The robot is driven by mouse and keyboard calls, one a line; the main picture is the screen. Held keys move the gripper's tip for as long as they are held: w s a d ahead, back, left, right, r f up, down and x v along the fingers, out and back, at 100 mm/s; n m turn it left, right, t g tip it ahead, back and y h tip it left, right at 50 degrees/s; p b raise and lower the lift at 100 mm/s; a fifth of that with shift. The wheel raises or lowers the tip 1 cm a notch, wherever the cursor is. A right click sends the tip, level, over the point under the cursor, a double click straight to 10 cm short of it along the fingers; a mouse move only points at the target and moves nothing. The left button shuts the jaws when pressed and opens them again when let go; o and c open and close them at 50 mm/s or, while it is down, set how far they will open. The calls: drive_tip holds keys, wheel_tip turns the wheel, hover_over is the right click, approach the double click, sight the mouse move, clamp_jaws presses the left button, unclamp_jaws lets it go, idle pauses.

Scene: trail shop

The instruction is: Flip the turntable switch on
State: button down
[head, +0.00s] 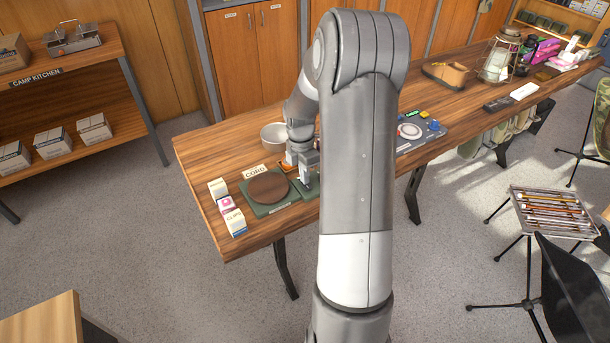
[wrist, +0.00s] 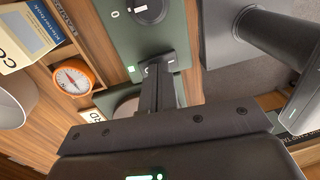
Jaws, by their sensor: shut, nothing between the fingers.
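The turntable has a dark green base (head: 262,210) with a round brown plate (head: 268,187), near the left end of the long table in the head view. My gripper (head: 305,183) points down at the base just right of the plate. In the wrist view my gripper (wrist: 158,68) is shut, with its fingertips over or against the green base (wrist: 128,42); contact is unclear. A small pale-green mark or light (wrist: 131,69) shows beside the tips. A dark round knob (wrist: 150,9) with a white mark sits farther along. The tips partly hide the panel, so the switch position cannot be told.
An orange compass (wrist: 72,77) lies near my gripper. My arm hides the table's middle. Another device (head: 408,132) stands farther right.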

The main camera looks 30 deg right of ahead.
sight(307, 189)
wheel_tip(307, 189, up, 14)
drive_tip(key=s, duration=0.2)
drive_tip(key=shift+s+f, duration=0.1)
idle(0.6)
drive_tip(key=s+a+r+m+t+h, duration=0.1)
drive_tip(key=s+a+r+m+t, duration=0.1)
drive_tip(key=s+a+r+m, duration=0.3)
drive_tip(key=s+a+r+m+t, duration=0.1)
drive_tip(key=s+a+r+m, duration=0.25)
drive_tip(key=a, duration=0.35)
drive_tip(key=s+a+r+m+t+y, duration=0.1)
drive_tip(key=s+a+m+t, duration=0.3)
drive_tip(key=s+a+m, duration=0.4)
drive_tip(key=s+r+m, duration=0.1)
drive_tip(key=s, duration=0.2)
drive_tip(key=shift+s+a+r, duration=0.25)
drive_tip(key=shift+r, duration=0.15)
drive_tip(key=shift+d+m, duration=0.1)
drive_tip(key=shift+m, duration=0.15)
